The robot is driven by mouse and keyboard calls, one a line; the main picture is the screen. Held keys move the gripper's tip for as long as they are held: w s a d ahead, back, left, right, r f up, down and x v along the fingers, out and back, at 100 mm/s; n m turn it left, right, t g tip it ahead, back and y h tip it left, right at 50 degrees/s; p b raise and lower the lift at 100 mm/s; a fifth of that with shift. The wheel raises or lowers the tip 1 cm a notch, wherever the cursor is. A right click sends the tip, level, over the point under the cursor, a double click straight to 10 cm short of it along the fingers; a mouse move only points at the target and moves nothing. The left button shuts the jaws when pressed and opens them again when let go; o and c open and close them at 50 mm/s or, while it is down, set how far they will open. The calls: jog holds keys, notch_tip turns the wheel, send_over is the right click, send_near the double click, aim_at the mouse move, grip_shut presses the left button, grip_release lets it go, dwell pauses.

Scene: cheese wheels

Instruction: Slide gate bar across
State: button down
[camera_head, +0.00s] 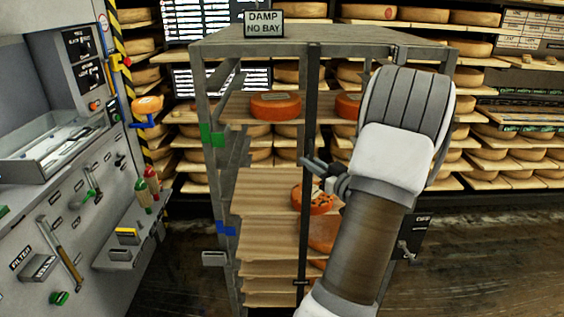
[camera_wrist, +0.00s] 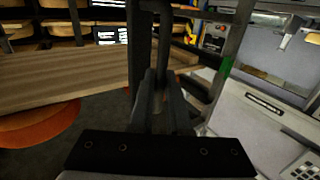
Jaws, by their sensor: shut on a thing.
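The gate bar (camera_head: 311,110) is a dark upright bar across the front of the grey rack (camera_head: 205,110), a little right of its middle. My gripper (camera_head: 316,168) is at about the bar's mid-height, its fingers reaching to it from the right. In the wrist view the bar (camera_wrist: 143,45) runs up from between the two dark fingers (camera_wrist: 156,92), and my gripper is shut on it. The exact contact is dark and partly hidden. My arm hides the right part of the rack's front.
Orange cheese wheels (camera_head: 276,106) sit on the rack's wooden shelves behind the bar. A sign (camera_head: 263,24) reading "DAMP NO BAY" stands on the rack's top. A grey tool panel (camera_head: 60,215) is at left. Shelves of cheese fill the background.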

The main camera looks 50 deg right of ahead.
jog(key=shift+s+d, duration=1.3)
jog(key=shift+s, duration=0.2)
jog(key=c, duration=0.9)
grip_release()
jog(key=shift+s+d, duration=0.1)
jog(key=v, duration=1.7)
jog(key=shift+s+r+b, duration=0.1)
jog(key=shift+s+b, duration=0.05)
jog(key=shift+b, duration=0.25)
